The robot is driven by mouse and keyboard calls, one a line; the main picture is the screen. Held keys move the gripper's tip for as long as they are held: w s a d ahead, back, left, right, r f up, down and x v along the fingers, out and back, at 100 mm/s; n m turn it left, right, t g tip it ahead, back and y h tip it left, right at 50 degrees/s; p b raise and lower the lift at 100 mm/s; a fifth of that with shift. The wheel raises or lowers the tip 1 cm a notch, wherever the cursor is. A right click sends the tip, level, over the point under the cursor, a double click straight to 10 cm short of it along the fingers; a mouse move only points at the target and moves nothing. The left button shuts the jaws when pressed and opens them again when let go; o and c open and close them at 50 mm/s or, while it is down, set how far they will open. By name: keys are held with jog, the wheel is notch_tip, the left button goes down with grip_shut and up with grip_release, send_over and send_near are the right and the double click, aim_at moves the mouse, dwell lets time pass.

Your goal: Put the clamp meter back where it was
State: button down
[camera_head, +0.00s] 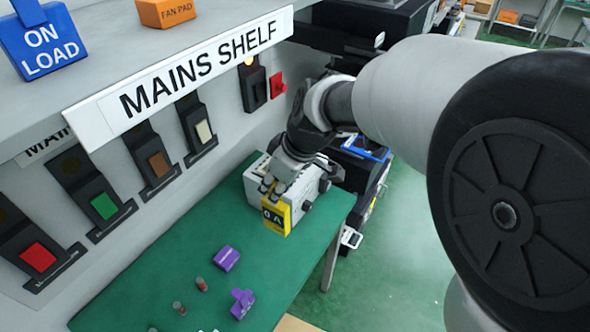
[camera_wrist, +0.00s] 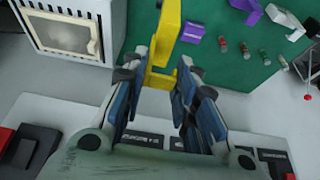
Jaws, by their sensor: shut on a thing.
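The yellow clamp meter (camera_head: 277,216) is held in my gripper (camera_head: 272,188), over the far end of the green bench, in front of a white box. Its dark face with light marks is toward the head camera. In the wrist view the clamp meter (camera_wrist: 167,35) extends up from between the blue-padded fingers of my gripper (camera_wrist: 160,78), which are shut on its yellow end. I cannot tell whether its lower end touches the bench.
The white box (camera_head: 317,189) with black knobs stands close by. Purple pieces (camera_head: 226,258) and small cylinders (camera_head: 201,284) lie on the green bench (camera_head: 165,280). The MAINS SHELF (camera_head: 200,65) overhangs a wall of lever switches (camera_head: 104,206). It carries blue (camera_head: 41,45) and orange (camera_head: 166,12) blocks.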

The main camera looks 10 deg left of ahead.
aim_at(279, 226)
notch_tip(279, 226, down, 15)
jog(key=b, duration=0.4)
jog(key=shift+w+f, duration=0.1)
jog(key=shift+f, duration=0.1)
jog(key=shift+f, duration=0.15)
jog(key=c, duration=1.3)
grip_release()
jog(key=p+v, duration=0.3)
jog(key=v, duration=0.9)
jog(key=shift+d, duration=0.15)
